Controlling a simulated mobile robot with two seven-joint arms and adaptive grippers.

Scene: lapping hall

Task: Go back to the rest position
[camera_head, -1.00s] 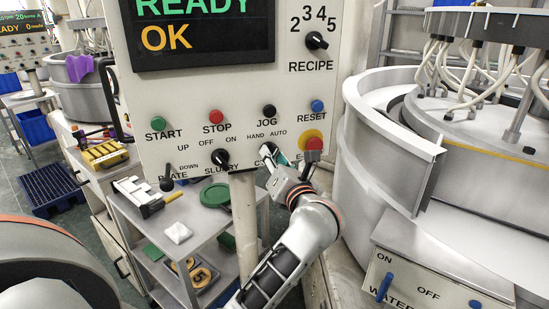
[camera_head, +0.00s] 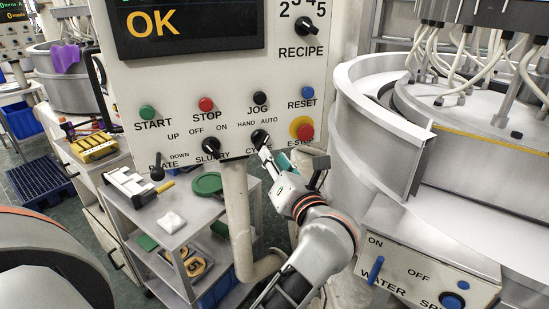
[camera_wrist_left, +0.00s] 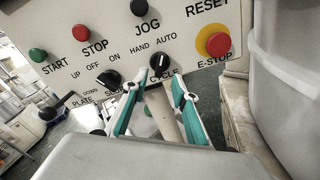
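My left gripper (camera_head: 268,156) is just below the CYCLE knob (camera_head: 260,137) of the white control panel (camera_head: 190,92). In the left wrist view the two teal-edged fingers of my left gripper (camera_wrist_left: 155,82) stand apart with nothing held between them. The black CYCLE knob (camera_wrist_left: 160,62) shows beyond the fingertips and seems clear of them. The red E-STOP button (camera_head: 304,130) on its yellow ring is right of the gripper. My right gripper is in neither view.
A grey post (camera_head: 237,215) stands under the panel beside my left arm. A grey trolley (camera_head: 190,232) with a green disc (camera_head: 207,183) is left of it. The big lapping machine (camera_head: 400,150) and its water box (camera_head: 425,262) are close on the right.

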